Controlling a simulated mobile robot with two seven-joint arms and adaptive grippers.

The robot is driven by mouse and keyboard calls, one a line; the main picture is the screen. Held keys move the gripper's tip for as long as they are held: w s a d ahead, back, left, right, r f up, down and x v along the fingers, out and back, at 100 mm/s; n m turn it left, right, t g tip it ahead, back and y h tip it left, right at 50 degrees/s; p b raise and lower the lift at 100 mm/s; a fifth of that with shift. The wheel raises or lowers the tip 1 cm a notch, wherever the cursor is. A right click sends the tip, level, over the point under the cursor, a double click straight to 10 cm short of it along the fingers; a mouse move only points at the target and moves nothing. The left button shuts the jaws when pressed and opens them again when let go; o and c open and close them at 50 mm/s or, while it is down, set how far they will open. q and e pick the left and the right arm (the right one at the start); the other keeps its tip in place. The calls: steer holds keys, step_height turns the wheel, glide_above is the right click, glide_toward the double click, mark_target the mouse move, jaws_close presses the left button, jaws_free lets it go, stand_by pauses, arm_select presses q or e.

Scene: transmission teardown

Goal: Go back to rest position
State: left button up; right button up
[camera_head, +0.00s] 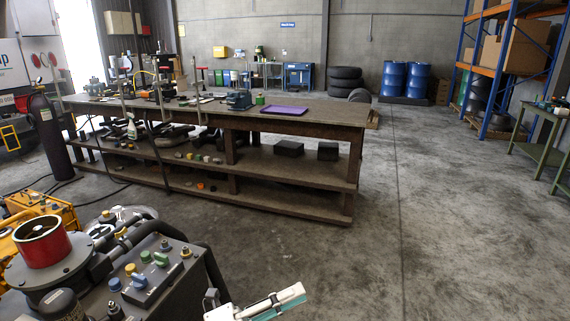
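A white and grey arm end with a pale teal strip, which I take to be my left gripper (268,305), shows at the bottom edge, right of the dark machine. It is cut off by the frame and its fingers do not show clearly, so I cannot tell whether it is open or holds anything. My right gripper is not in view.
A dark machine with coloured knobs (150,277) and a red cylinder (42,243) fills the bottom left, close to the gripper. A long workbench (335,112) with a purple tray (284,110) stands beyond. Blue drums (392,78) stand at the back.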

arm_select(q)
steer(key=s+a+f+n+t+y, duration=0.1)
steer(key=a+f+n+t+y, duration=0.45)
steer(key=n, duration=0.55)
steer(key=a+f+n+t+y, duration=0.3)
steer(key=a+f+n+y, duration=0.3)
steer(key=f+n, duration=0.35)
steer(key=s+a+f+n+g+y, duration=0.2)
steer(key=s+a+f+n, duration=0.3)
steer(key=s+f, duration=0.2)
steer(key=s+a+f+n+g+y, duration=0.3)
steer(key=s+a+f+n, duration=0.2)
steer(key=s+f+n, duration=0.1)
steer(key=shift+s+f, duration=0.45)
steer(key=shift+f, duration=0.4)
steer(key=shift+y, duration=0.25)
